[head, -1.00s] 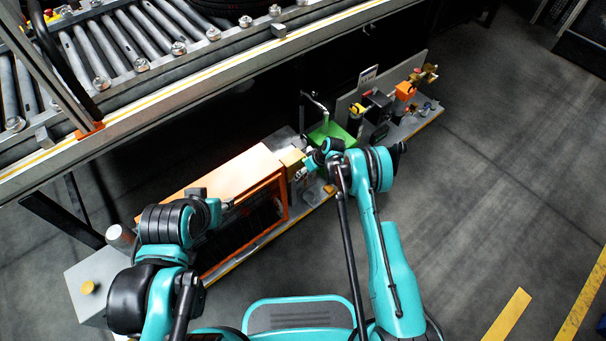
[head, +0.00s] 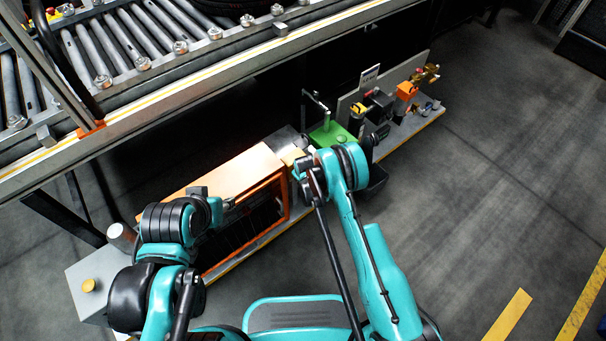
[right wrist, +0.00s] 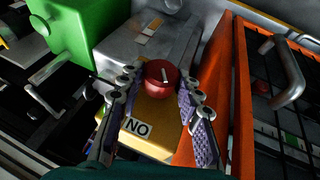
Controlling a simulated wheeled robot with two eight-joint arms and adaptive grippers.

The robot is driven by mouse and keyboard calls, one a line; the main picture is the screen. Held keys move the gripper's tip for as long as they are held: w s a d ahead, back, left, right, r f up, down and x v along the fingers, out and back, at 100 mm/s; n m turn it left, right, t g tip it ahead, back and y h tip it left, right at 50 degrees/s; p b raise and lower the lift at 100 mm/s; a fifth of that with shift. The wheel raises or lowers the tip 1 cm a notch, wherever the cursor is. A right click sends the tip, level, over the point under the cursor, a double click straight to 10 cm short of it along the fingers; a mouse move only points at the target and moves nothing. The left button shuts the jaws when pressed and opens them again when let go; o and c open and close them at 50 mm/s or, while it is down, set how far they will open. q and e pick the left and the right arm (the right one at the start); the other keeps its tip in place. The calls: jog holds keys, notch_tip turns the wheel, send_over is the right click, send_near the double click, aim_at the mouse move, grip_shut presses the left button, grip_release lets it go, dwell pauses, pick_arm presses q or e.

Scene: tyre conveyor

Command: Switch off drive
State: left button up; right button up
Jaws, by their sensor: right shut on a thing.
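A round red knob (right wrist: 162,75) with a white pointer mark sits on a yellow box (right wrist: 160,112) in the right wrist view. A label reading "NO" shows on the box. The pointer mark is tilted. My right gripper (right wrist: 160,84) has its purple-padded fingers on both sides of the knob and is shut on it. In the head view, my right wrist hides the knob and fingers; part of the yellow box (head: 292,156) shows. My left arm is over the orange-framed cabinet (head: 238,175) at the left; its fingers cannot be made out clearly.
The orange frame (right wrist: 243,95) stands close right of my right gripper in the wrist view, with a metal handle (right wrist: 290,75) beyond. A green box (right wrist: 85,35) is at the upper left. A roller conveyor (head: 120,45) runs behind.

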jog(key=shift+t+h, duration=0.3)
dwell(0.4)
jog(key=o, duration=1.2)
jog(key=v, duration=1.2)
